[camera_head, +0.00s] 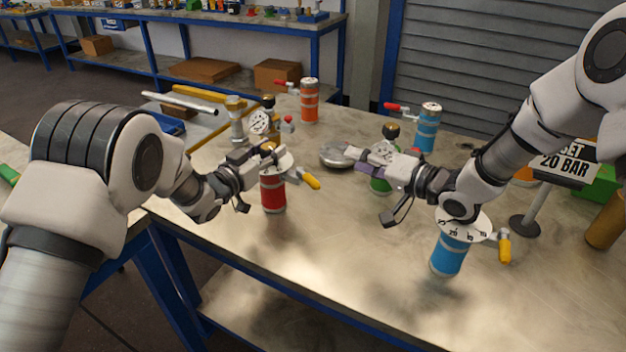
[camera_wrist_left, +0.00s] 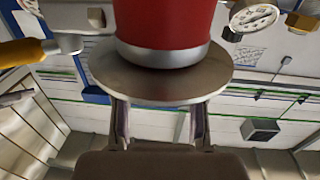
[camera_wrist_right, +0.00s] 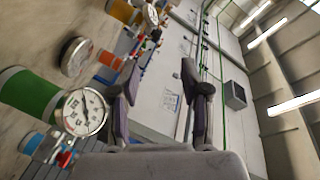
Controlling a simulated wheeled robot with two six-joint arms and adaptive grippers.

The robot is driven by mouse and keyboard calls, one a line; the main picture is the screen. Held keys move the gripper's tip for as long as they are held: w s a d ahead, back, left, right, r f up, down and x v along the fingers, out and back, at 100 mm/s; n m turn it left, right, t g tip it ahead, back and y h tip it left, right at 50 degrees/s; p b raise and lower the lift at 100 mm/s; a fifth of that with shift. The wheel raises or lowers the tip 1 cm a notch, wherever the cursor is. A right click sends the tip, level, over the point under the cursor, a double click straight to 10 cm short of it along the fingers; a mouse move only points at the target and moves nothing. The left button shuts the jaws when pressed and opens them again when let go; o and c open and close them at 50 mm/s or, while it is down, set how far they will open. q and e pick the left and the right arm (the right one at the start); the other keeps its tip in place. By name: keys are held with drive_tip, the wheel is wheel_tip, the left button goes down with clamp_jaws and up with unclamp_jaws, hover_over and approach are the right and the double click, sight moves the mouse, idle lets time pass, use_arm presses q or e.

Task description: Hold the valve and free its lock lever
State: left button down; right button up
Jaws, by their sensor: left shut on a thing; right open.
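The red valve (camera_head: 273,194) stands upright on the bench with a pale round flange and a yellow-handled lever (camera_head: 311,181) at its right. My left gripper (camera_head: 268,155) is shut on it at the flange. In the left wrist view the red body (camera_wrist_left: 165,25), the flange (camera_wrist_left: 160,78) and the yellow handle (camera_wrist_left: 20,52) show; the fingertips are hidden behind the flange. My right gripper (camera_head: 362,155) is open, by the green valve (camera_head: 381,184), which it partly hides. In the right wrist view nothing is between its fingers; the green valve (camera_wrist_right: 30,92) and its gauge lie to the left.
A blue valve (camera_head: 449,256) with a dial plate and yellow lever stands front right. Orange (camera_head: 310,103) and blue (camera_head: 428,130) valves with red levers stand behind. A sign stand (camera_head: 565,160) is at the right. The front middle bench is clear.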

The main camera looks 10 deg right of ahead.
drive_tip(key=n+g, duration=0.1)
drive_tip(key=n, duration=0.1)
approach(312, 177)
drive_tip(key=d, duration=0.1)
drive_tip(key=s, duration=0.1)
drive_tip(key=shift+g, duration=0.3)
drive_tip(key=x, duration=1.1)
drive_tip(key=shift+w+a+f, duration=0.15)
drive_tip(key=shift+w, duration=0.05)
clamp_jaws()
